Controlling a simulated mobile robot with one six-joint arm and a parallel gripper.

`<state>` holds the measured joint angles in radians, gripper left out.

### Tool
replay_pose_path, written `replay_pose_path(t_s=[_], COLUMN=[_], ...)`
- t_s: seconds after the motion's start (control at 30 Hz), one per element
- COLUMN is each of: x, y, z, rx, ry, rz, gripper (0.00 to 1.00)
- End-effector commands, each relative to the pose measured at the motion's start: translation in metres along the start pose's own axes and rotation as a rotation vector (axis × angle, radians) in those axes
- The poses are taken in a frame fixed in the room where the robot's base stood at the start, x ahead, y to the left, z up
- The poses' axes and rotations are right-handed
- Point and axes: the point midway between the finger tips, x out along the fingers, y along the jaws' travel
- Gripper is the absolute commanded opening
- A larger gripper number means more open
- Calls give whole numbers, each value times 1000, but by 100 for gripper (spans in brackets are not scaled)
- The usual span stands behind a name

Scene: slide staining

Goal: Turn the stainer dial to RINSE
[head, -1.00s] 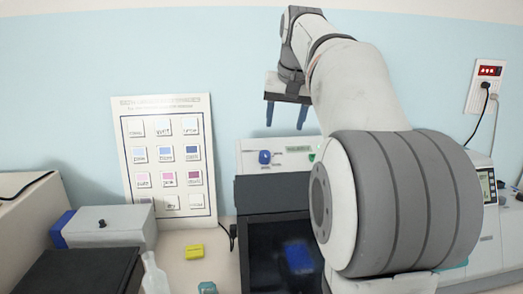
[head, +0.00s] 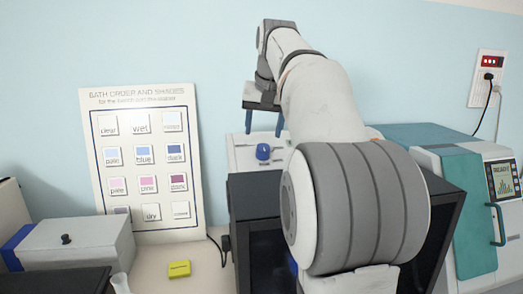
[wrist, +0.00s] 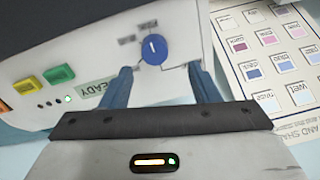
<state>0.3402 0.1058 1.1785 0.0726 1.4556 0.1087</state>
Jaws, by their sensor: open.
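The blue stainer dial (head: 263,151) is on the white stainer panel behind the dark box. It also shows in the wrist view (wrist: 154,48), with a white pointer line toward the picture's top. The small labels beside it are too blurred to read. My gripper (head: 264,127) is open and empty, its two blue fingers pointing down above the dial in the head view. In the wrist view my gripper (wrist: 160,70) has its fingers to either side of the dial in the picture, apparently not touching it.
The panel carries a green button (wrist: 58,76), a yellow button (wrist: 29,86) and a READY label (wrist: 100,92). A bath chart (head: 145,214) leans on the wall at left. A yellow block (head: 179,268) lies on the counter. A teal machine (head: 470,215) stands at right.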

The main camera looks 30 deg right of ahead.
Motion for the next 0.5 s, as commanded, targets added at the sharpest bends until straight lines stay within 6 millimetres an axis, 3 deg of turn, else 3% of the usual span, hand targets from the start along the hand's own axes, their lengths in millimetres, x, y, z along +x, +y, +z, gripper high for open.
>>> replay_pose_path(t_s=[0.3, 0.5], x=[49, 61], y=[11, 12], z=[-1, -2], rx=[18, 21], ry=[-1, 1], rz=[8, 9], gripper=[55, 55])
